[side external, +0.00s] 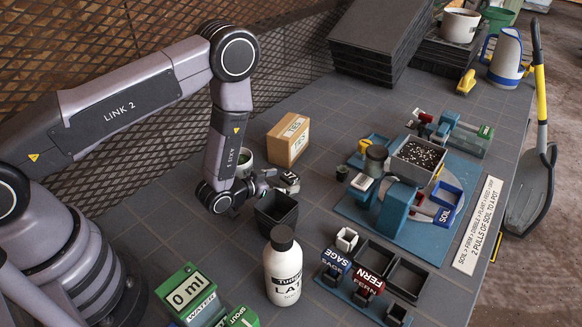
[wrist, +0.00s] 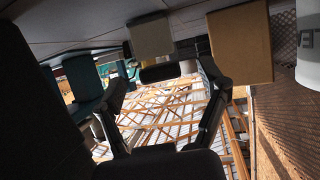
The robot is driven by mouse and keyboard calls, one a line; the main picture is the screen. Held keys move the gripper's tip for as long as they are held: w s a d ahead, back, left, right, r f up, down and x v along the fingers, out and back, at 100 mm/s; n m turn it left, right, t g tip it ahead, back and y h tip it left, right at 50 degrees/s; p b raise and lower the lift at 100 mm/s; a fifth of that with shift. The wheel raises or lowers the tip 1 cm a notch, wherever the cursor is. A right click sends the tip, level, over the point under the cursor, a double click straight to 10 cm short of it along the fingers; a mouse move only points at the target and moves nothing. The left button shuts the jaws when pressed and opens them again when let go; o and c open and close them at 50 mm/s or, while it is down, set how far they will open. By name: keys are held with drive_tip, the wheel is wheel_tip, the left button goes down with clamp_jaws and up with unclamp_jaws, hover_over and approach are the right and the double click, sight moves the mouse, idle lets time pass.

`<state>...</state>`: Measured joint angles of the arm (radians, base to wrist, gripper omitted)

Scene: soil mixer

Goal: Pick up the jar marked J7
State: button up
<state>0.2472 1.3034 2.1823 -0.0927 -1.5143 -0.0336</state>
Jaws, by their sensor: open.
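No J7 marking can be read in either view. My gripper (side external: 278,181) is low over the bench at the middle of the side view, with its jaws open. A small pale item with dark markings (side external: 289,182) is at its fingertips there; I cannot tell if it is the jar. In the wrist view, which looks upside down, my open fingers (wrist: 165,82) frame a pale grey block-like body (wrist: 151,37) and a dark rounded part (wrist: 160,72). No contact with the fingers can be made out.
A cardboard box (side external: 288,139) stands behind my gripper and dark square pots (side external: 276,214) in front. A white bottle (side external: 283,272) stands nearer the camera. The soil mixer (side external: 418,160) is to the right, with the SAGE (side external: 335,262) and FERN (side external: 370,276) blocks before it.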

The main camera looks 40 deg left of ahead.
drive_tip(key=x, duration=0.2)
drive_tip(key=shift+w+d+r, duration=0.1)
drive_tip(key=shift+w+r, duration=0.05)
drive_tip(key=shift+w, duration=0.2)
drive_tip(key=c, duration=1.2)
drive_tip(key=shift+c, duration=0.3)
